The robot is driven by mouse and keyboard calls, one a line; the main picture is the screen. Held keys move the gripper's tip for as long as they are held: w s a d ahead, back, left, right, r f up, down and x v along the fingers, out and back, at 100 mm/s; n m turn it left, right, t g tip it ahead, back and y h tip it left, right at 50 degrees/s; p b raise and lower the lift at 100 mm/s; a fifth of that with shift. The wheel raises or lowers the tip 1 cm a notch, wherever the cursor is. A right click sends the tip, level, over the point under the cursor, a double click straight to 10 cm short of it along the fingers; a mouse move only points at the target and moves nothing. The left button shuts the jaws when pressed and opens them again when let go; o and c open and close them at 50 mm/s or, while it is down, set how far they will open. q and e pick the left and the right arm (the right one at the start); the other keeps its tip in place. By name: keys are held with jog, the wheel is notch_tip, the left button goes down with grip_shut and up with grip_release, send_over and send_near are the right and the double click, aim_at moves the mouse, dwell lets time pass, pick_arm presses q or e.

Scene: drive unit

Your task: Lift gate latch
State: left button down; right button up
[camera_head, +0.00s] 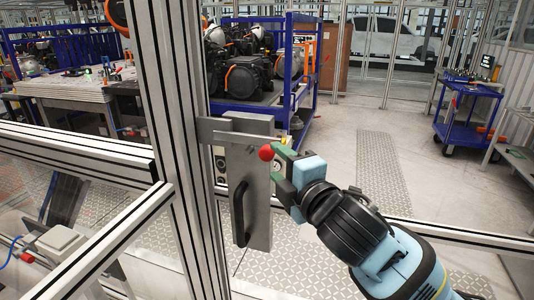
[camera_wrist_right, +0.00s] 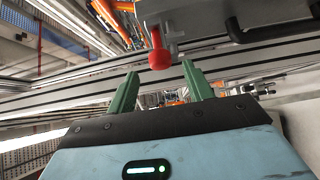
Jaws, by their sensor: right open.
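The gate latch is a grey metal box (camera_head: 250,170) on the gate's aluminium post, with a flat bar (camera_head: 240,137) across its top. A red ball knob (camera_head: 266,153) sits at its upper right. The knob also shows in the right wrist view (camera_wrist_right: 160,58), beyond and roughly between the fingertips. A black pull handle (camera_head: 239,213) is on the lower box. My right gripper (camera_head: 277,167) is open, its green fingers beside the knob; they also show in the wrist view (camera_wrist_right: 159,75). Whether a finger touches the knob is unclear. My left gripper is out of view.
The post (camera_head: 178,130) and fence rails (camera_head: 100,155) stand left of the latch. Behind the fence are a blue rack (camera_head: 290,85) with engine-like parts and a workbench (camera_head: 70,88). A blue cart (camera_head: 465,112) stands at the right. Floor between rack and cart is open.

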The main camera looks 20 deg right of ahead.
aim_at(270, 157)
jog(key=shift+w+a, duration=0.2)
jog(key=shift+w, duration=0.75)
jog(key=shift+w+a, duration=0.15)
jog(key=shift+w, duration=0.8)
jog(key=shift+w+a, duration=0.2)
jog(key=shift+w, duration=0.75)
jog(key=shift+c, duration=0.4)
grip_shut()
